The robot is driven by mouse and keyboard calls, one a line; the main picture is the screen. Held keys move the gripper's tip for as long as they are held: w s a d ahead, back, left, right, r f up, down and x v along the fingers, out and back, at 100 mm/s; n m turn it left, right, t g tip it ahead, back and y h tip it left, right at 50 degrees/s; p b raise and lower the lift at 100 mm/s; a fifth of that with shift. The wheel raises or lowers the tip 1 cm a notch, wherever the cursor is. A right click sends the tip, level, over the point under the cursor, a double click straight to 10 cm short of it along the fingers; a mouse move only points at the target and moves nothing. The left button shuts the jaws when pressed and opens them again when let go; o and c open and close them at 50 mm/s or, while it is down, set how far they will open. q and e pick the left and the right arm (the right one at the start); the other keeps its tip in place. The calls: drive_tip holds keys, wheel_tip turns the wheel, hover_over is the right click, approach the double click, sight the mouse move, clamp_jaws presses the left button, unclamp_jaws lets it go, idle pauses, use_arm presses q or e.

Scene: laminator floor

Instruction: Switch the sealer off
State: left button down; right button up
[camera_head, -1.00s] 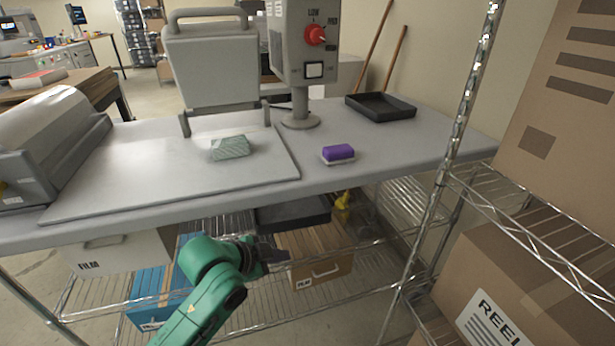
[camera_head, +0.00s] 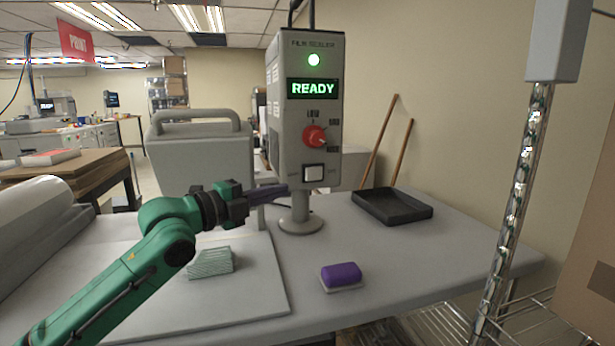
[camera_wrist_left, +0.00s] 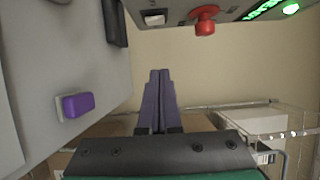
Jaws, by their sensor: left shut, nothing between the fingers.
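The film sealer (camera_head: 287,110) is a grey box on a post at the back of the table. Its green lamp (camera_head: 314,60) is lit and its display (camera_head: 313,89) reads READY. A red knob (camera_head: 314,135) sits below, with a white rocker switch (camera_head: 313,172) under it. My left gripper (camera_head: 284,190) is shut and empty, just left of the switch at about the height of the box's lower edge. In the left wrist view its purple fingers (camera_wrist_left: 157,100) are together, with the switch (camera_wrist_left: 154,18) and red knob (camera_wrist_left: 205,20) near the top edge. My right gripper is not in view.
A purple eraser-like block (camera_head: 341,275) lies at the table's front, and a black tray (camera_head: 392,205) at the back right. A striped block (camera_head: 211,262) lies on the pale board. A metal rack post (camera_head: 512,210) stands at right.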

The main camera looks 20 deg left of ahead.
sight(314, 174)
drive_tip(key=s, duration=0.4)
use_arm(q)
drive_tip(key=w+d+p, duration=0.2)
drive_tip(key=w+p, duration=0.5)
drive_tip(key=w, duration=0.4)
drive_tip(key=shift+w+d+f+p, duration=0.15)
drive_tip(key=shift+w+d+p, duration=0.15)
drive_tip(key=shift+p, duration=0.1)
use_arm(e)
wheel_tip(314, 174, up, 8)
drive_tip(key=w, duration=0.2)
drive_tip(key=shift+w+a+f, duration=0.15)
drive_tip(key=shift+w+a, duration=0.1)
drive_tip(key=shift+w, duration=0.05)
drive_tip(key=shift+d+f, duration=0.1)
